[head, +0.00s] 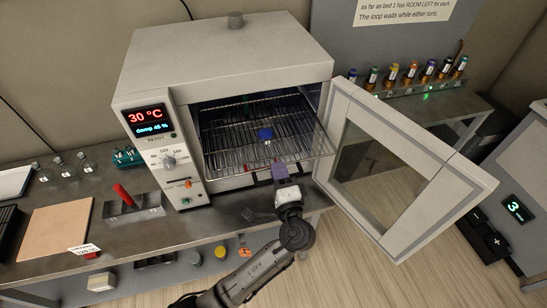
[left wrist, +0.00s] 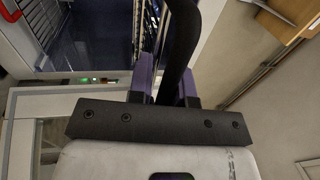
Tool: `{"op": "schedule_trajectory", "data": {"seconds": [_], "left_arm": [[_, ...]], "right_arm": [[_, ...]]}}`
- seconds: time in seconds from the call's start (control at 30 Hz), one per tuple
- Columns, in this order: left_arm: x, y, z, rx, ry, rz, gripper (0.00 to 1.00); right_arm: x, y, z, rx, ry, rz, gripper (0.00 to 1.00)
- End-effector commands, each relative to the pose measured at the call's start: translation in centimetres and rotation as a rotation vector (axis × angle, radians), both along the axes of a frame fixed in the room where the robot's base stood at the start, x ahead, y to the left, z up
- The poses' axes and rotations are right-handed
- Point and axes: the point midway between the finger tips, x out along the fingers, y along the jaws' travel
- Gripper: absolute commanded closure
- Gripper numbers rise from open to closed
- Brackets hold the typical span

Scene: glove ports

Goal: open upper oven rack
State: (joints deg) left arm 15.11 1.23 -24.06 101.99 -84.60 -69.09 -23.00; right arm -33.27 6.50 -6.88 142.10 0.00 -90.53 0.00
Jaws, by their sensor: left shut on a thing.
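The oven (head: 225,55) stands on the bench with its windowed door (head: 400,175) swung open to the right. The upper rack (head: 240,130) is a wire shelf inside, and its front edge reaches the oven's mouth and appears to stick out a little. A small blue item (head: 265,134) lies on the wires. My left gripper (head: 279,170) is at the rack's front edge, shut on it. In the left wrist view the purple fingers (left wrist: 165,85) are on either side of a dark curved bar (left wrist: 181,45). The exact contact is partly hidden. My right gripper is not in view.
The open door stands close to the right of my left arm. A control panel (head: 160,150) reading 30 °C is on the oven's left. A row of vials (head: 412,75) stands behind the door. A red-handled tool (head: 124,195) and flasks (head: 60,165) are on the left bench.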

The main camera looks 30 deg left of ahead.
Motion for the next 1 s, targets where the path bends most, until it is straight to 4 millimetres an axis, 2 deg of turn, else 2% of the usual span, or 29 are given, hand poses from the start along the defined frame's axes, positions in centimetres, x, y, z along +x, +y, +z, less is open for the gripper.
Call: {"op": "schedule_trajectory", "data": {"seconds": [0.03, 0.23, 0.63, 0.67, 0.7, 0.87, 1.0], "left_arm": [[-0.36, -0.42, 0.76, 0.005, -0.015, -0.001, 1.00], [-1.14, -1.20, 0.77, 0.008, -0.016, -0.001, 1.00], [-1.27, -1.37, 0.88, 0.009, -0.018, -0.002, 1.00], [-1.26, -1.38, 0.90, 0.009, -0.018, -0.002, 0.80], [-1.25, -1.37, 0.89, 0.008, -0.017, -0.002, 0.76], [-1.27, -1.36, 0.70, 0.007, -0.015, -0.002, 0.62], [-1.28, -1.34, 0.50, 0.005, -0.011, -0.001, 0.62]], "right_arm": [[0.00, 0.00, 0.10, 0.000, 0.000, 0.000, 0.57], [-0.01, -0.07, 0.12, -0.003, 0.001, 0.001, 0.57], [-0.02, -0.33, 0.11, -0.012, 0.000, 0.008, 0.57], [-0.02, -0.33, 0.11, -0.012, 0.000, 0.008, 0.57], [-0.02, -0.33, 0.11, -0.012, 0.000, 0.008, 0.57], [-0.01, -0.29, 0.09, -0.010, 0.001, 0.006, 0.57], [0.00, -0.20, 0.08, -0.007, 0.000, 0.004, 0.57]]}}
